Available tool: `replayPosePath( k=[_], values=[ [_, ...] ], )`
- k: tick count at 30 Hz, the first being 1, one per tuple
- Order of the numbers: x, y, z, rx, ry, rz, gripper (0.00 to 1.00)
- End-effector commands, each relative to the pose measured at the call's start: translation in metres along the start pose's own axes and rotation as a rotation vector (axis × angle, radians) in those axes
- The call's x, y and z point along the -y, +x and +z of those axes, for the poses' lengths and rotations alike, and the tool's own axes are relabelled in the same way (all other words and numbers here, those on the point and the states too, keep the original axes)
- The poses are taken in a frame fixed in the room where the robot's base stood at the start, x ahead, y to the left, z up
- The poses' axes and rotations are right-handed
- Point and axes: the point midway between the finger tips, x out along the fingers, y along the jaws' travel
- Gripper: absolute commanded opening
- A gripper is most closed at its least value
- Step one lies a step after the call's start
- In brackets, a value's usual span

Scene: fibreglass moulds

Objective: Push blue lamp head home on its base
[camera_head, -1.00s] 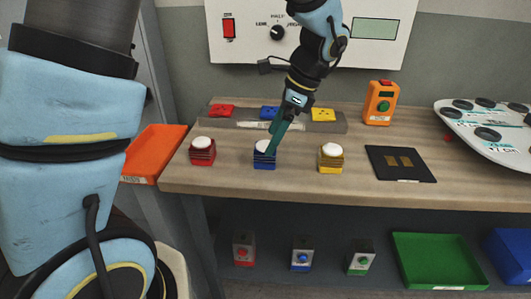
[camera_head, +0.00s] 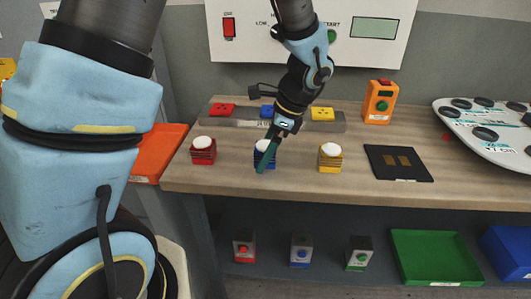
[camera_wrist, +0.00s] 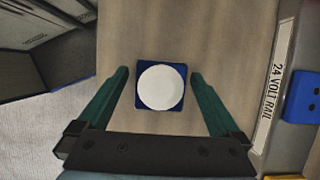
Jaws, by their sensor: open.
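The blue lamp (camera_head: 269,160) stands upright on the workbench, a ribbed blue body with a white round top. One finger of my gripper (camera_head: 263,167) partly hides it in the head view. In the wrist view I look down on the white top (camera_wrist: 161,87) over a blue square (camera_wrist: 179,71). My gripper (camera_wrist: 159,74) is open, with one green finger on each side of the lamp and a gap on both sides. Any joint between lamp head and base is hidden from above and too small to tell in the head view.
A red lamp (camera_head: 203,155) and a yellow lamp (camera_head: 330,163) stand on either side. Behind is a grey rail (camera_head: 245,124) with red, blue (camera_head: 267,111) and yellow blocks. A black plate (camera_head: 395,177) lies to the right. The bench's front edge is close.

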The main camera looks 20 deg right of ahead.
Motion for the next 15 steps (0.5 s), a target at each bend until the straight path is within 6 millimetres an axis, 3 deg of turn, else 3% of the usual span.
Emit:
replayPosePath(
  k=[4, 15],
  values=[
    [0.0000, -0.0002, -0.0001, 0.000, 0.000, 0.000, 0.98],
    [0.0000, -0.0003, -0.0001, 0.000, 0.000, 0.000, 0.56]
  ],
)
